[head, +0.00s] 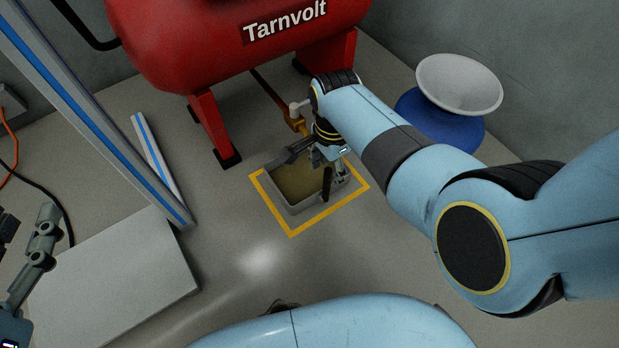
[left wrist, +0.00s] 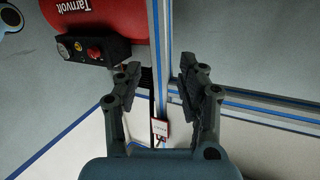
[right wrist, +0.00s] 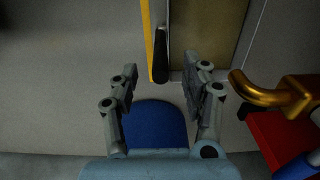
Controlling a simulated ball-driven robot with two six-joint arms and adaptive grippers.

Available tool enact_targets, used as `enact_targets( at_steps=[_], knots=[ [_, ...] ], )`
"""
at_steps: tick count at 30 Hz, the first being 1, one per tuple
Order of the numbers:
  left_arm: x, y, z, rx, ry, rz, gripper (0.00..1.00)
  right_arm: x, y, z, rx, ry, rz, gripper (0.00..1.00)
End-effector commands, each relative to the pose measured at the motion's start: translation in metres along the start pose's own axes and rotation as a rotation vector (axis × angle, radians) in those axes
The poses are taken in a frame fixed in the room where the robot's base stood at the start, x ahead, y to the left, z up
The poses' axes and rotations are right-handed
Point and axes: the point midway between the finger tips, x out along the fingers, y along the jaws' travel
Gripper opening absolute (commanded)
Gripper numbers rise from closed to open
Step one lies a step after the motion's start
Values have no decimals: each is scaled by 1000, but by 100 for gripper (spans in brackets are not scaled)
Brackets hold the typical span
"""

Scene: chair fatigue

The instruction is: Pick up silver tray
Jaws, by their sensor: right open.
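The silver tray (head: 296,209) sits on the floor inside a yellow outlined square, below the red tank, with brownish liquid in it. A black handle (head: 327,186) stands at its right side. In the right wrist view the handle (right wrist: 160,55) shows between my open fingers, beside the tray's rim (right wrist: 176,75). My right gripper (head: 313,168) is open over the tray's right part and hides some of it; I cannot tell if it touches the handle. My left gripper (left wrist: 159,68) is open and empty, away from the tray at the left edge of the head view.
The red Tarnvolt tank (head: 240,50) on legs stands behind the tray, with a brass pipe valve (head: 297,120) close to my right gripper. A blue drum with a white funnel (head: 458,82) stands at right. A blue-striped post (head: 90,110) and pale panel (head: 120,270) are left.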

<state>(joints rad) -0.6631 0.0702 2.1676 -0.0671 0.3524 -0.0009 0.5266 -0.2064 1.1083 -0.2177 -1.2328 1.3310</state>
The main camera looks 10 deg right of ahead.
Motion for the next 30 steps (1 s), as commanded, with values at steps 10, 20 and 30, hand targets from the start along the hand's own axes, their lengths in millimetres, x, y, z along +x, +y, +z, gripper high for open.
enact_targets(
  at_steps=[10,20,30],
  knots=[
    [24,-2,-79,33,326,4,40,16,0,0,0,-1,2,47],
    [23,-1,-146,60,610,9,40,29,0,0,0,-1,1,47],
    [21,-1,-157,65,654,10,40,29,-1,-1,0,0,-1,47]
  ],
)
